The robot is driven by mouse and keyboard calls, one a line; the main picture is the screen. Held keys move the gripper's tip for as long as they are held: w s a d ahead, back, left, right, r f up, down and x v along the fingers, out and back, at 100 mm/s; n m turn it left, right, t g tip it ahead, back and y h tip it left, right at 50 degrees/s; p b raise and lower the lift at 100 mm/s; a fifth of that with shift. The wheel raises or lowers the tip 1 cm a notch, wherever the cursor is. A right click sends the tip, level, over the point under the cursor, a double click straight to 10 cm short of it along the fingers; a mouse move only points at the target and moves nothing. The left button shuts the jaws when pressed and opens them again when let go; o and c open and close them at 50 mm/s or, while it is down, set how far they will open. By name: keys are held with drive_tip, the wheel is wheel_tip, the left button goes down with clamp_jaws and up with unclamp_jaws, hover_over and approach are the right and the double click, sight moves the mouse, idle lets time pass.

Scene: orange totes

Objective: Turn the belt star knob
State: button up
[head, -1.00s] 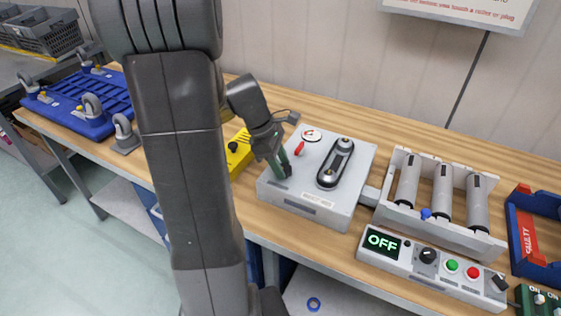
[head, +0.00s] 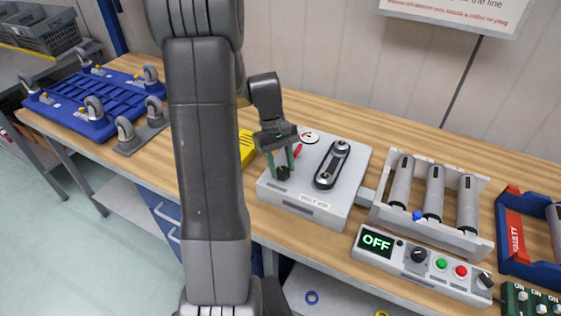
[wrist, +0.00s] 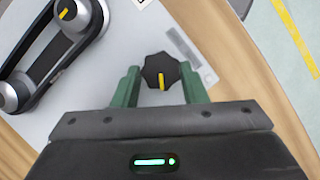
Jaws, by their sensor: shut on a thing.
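The belt star knob (wrist: 158,68) is black and lobed, with a yellow mark on top. It stands on the grey belt unit (head: 336,212), near its left end. My gripper (wrist: 160,72) has a green finger on each side of the knob and is shut on it. In the head view my gripper (head: 283,169) points down at the knob (head: 283,174), which shows dark between the fingertips. In the wrist view the yellow mark points toward my gripper's palm. The black belt (head: 332,165) runs over two pulleys beside the knob.
A red pointer and round dial (head: 308,137) sit behind the knob. A yellow box (head: 246,148) stands left of the unit. To the right are a roller frame (head: 430,228) and a control box (head: 420,265) whose display reads OFF. A blue rack (head: 520,235) stands farther right.

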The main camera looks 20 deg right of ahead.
drive_tip(key=shift+d+m+y, duration=0.15)
drive_tip(key=shift+m+y, duration=0.35)
drive_tip(key=shift+m, duration=0.8)
drive_tip(key=shift+p, duration=0.3)
drive_tip(key=o, duration=1)
drive_tip(key=b+v, duration=0.1)
drive_tip(key=v, duration=1.2)
drive_tip(key=shift+d+r, duration=0.1)
drive_tip(key=shift+r, duration=0.35)
